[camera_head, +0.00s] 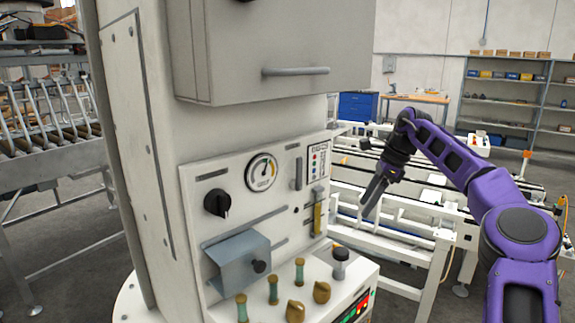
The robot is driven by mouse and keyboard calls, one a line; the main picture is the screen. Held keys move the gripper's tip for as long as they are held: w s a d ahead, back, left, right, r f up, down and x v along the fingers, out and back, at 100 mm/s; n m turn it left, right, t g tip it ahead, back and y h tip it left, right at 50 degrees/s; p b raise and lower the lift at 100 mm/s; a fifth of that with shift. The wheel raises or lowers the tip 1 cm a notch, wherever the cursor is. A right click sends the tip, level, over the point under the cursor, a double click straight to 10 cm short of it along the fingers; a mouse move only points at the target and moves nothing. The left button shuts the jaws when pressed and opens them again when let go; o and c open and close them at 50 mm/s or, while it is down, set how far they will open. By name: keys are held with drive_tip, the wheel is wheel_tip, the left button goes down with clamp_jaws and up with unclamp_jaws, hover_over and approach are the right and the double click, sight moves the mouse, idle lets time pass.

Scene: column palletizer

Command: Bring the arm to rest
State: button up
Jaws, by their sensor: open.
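My purple arm comes in from the right edge and bends down at the wrist. My gripper (369,212) hangs at its end, pointing down and to the left, just right of the machine column's control panel (262,215). It holds nothing that I can see and appears apart from the panel. The jaws are small and dark here, and the gap between them is hard to make out.
The panel carries a black knob (217,204), a gauge (261,172) and a grey box (237,262). A cabinet with a handle (296,71) juts out above. A white conveyor frame (400,235) stands behind my gripper. Shelves (505,100) line the back wall.

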drive_tip(key=x, duration=1.5)
drive_tip(key=shift+a+f, duration=0.1)
drive_tip(key=shift+f, duration=0.1)
drive_tip(key=m, duration=0.2)
drive_tip(key=m+t, duration=0.1)
drive_tip(key=m, duration=0.1)
drive_tip(key=shift+s+t+h, duration=0.2)
drive_tip(key=shift+t+h, duration=0.1)
drive_tip(key=m+t+h, duration=0.1)
drive_tip(key=m, duration=0.4)
drive_tip(key=shift+s+a+r, duration=0.1)
drive_tip(key=shift+a, duration=0.05)
drive_tip(key=m+h, duration=0.1)
drive_tip(key=m, duration=0.1)
drive_tip(key=m+t, duration=0.1)
drive_tip(key=m, duration=0.1)
drive_tip(key=shift+a+h, duration=0.2)
drive_tip(key=shift+h, duration=0.2)
drive_tip(key=shift+a+m+h, duration=0.15)
drive_tip(key=shift+m+h, duration=0.65)
drive_tip(key=shift+m, duration=1.5)
